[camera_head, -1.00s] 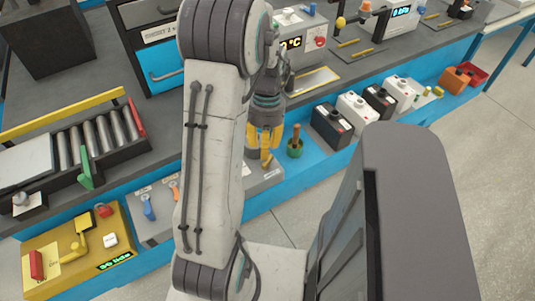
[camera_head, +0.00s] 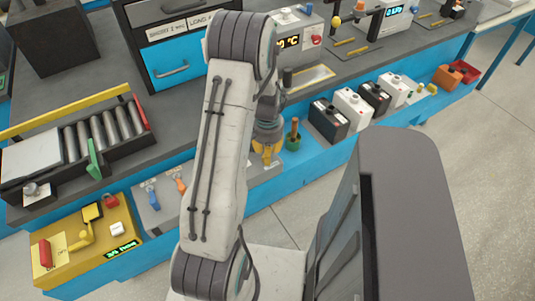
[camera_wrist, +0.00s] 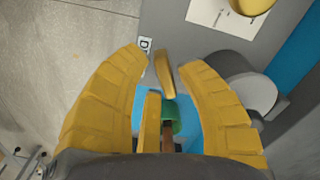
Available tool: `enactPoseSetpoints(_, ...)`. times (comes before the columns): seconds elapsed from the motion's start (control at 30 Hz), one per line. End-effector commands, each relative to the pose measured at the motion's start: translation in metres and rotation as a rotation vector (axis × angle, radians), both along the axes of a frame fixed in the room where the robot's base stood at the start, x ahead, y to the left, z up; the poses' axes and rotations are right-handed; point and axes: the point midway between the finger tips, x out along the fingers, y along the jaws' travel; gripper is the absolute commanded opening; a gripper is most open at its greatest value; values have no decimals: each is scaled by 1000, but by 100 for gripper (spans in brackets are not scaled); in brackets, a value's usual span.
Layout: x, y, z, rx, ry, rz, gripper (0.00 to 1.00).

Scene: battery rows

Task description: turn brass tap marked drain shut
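The brass tap's lever (camera_wrist: 165,75) shows in the wrist view between my gripper's fingers, beside a white label of which only a "D" is readable. My gripper (camera_wrist: 170,85) is open; its two yellow fingers stand on either side of the lever with gaps. A narrow yellow piece lies lower between them; I cannot tell whether it is part of the tap or of my gripper. In the head view my gripper (camera_head: 266,155) points down over the right end of the grey tap panel (camera_head: 150,220) and largely hides the brass tap.
A green pot with a brown handle (camera_head: 293,137) stands close right of my gripper. A blue tap (camera_head: 152,196) and an orange tap (camera_head: 180,185) sit to the left on the panel. Black and white batteries (camera_head: 328,121) stand farther right. Open floor lies in front.

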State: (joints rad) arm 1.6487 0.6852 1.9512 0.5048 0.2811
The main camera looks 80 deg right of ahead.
Motion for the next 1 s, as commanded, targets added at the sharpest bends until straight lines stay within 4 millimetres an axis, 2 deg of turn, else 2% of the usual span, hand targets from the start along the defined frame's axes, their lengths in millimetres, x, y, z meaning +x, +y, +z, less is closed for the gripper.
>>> enactPoseSetpoints(0.2,0,0,-10,1,0,0,34)
enactPoseSetpoints(0.47,0,0,-11,0,0,0,34)
enactPoseSetpoints(0.5,0,0,-11,0,0,0,37)
enactPoseSetpoints(0.9,0,0,-11,0,0,0,2)
enactPoseSetpoints(1.0,0,0,-11,0,0,0,0)
